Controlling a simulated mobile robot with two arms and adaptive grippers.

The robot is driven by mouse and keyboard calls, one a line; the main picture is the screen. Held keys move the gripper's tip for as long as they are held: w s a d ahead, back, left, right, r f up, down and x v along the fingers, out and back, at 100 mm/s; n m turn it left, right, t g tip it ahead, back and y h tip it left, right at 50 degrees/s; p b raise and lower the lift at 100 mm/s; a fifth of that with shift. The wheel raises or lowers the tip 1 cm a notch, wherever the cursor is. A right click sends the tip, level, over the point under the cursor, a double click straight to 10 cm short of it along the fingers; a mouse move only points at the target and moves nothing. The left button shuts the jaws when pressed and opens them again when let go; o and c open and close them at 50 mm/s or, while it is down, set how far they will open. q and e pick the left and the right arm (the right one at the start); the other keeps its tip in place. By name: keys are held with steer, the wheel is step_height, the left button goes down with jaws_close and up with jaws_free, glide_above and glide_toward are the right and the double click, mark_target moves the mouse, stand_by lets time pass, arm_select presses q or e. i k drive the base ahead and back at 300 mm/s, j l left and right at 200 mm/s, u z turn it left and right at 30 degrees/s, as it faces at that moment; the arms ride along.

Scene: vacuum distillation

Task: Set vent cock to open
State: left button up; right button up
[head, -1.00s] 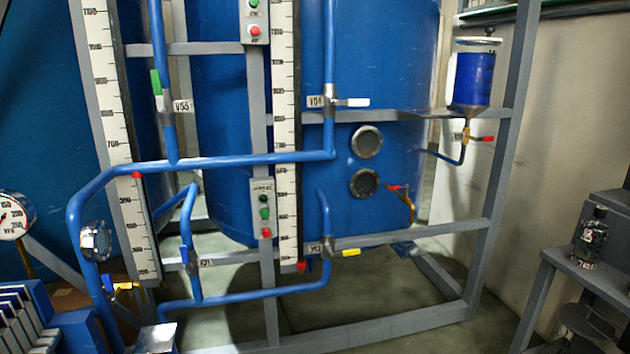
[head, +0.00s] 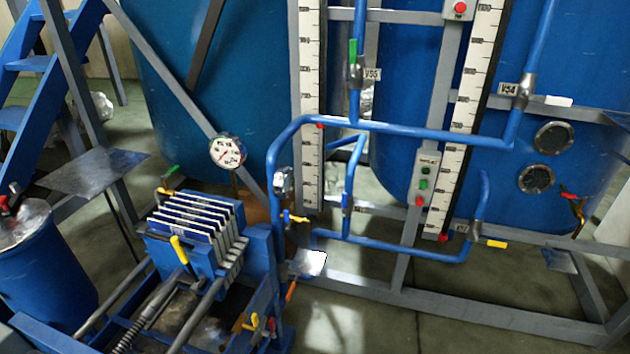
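I cannot tell which valve is the vent cock, as no readable label names it. A green-handled valve (head: 352,52) tagged V55 sits on the upright blue pipe, its handle upright along the pipe. A white-handled valve (head: 559,101) tagged V54 is at right, its handle lying sideways across its pipe. A yellow-handled valve (head: 497,244) is low on the frame, its handle sideways. A blue handle (head: 345,201) stands upright on a short pipe. A red-handled cock (head: 569,196) is on the tank at far right. Neither gripper is in view.
A blue filter press (head: 205,225) stands in the left foreground below a round gauge (head: 227,152). A blue drum (head: 45,265) and blue steps (head: 50,65) are at left. The grey frame's low beam (head: 460,309) crosses the floor. Open floor (head: 370,330) lies before it.

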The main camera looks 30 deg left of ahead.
mark_target(176, 168)
steer(key=u, duration=1.2)
steer(key=i+l+u, duration=0.6)
steer(key=l+u, duration=0.15)
steer(key=i+l+u, duration=0.25)
steer(key=l+u, duration=0.15)
steer(key=u, duration=0.7)
steer(key=k+l+u, duration=0.1)
steer(key=l+u, duration=0.2)
steer(key=k+l+u, duration=0.1)
steer(key=l+u, duration=0.2)
steer(key=l, duration=0.15)
steer(key=k+l+u, duration=0.3)
steer(key=i, duration=0.1)
